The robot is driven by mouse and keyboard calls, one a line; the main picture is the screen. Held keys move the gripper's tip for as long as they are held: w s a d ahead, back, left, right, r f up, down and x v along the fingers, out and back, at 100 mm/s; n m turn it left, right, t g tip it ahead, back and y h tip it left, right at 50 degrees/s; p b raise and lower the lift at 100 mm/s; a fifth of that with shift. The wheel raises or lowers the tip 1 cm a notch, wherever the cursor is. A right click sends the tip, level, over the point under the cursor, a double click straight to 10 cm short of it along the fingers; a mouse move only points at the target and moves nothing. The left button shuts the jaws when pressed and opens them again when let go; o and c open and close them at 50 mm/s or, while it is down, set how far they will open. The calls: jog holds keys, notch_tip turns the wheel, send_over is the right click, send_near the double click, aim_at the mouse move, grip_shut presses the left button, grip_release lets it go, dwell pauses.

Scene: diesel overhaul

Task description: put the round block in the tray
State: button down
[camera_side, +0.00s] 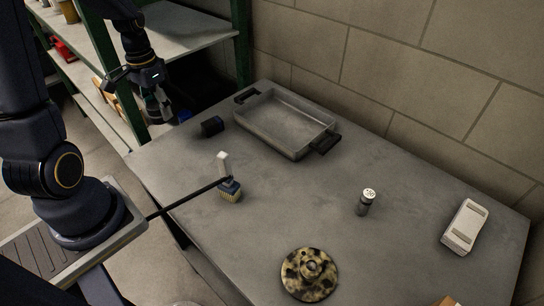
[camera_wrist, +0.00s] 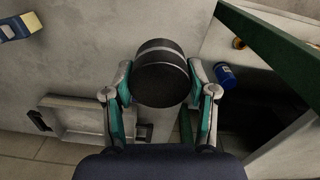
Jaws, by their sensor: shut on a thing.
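The round block (camera_wrist: 160,72) is a black cylinder with a grey band. In the wrist view it sits between the two fingers of my gripper (camera_wrist: 160,88), which is shut on it. In the side view my gripper (camera_side: 160,106) is raised near the left end of the table, in front of the shelves; the block is hard to make out there. The tray (camera_side: 262,139) is a shallow grey metal pan with dark handles at the back of the table. It is right of my gripper and also shows in the wrist view (camera_wrist: 72,102), partly hidden by a finger.
A brush (camera_side: 229,190), a small cylinder (camera_side: 365,203), a round flanged part (camera_side: 309,274) and a pale box (camera_side: 465,227) stand on the table. Green-framed shelves (camera_side: 240,50) rise behind my gripper. A blue can (camera_wrist: 225,76) is near it.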

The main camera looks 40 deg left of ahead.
jog(key=w+d+r+m, duration=0.2)
jog(key=w+d+r, duration=0.1)
jog(key=w+d, duration=1.15)
jog(key=m, duration=0.2)
send_over(295, 132)
jog(key=f, duration=0.6)
jog(key=s+f, duration=0.1)
jog(key=f, duration=0.2)
jog(key=shift+a+f, duration=0.1)
jog(key=shift+f, duration=0.25)
jog(key=shift+w+f, duration=0.55)
jog(key=shift+f, duration=1.5)
jog(key=shift+f, duration=0.15)
jog(key=shift+c, duration=1.7)
grip_release()
jog(key=shift+f, duration=0.1)
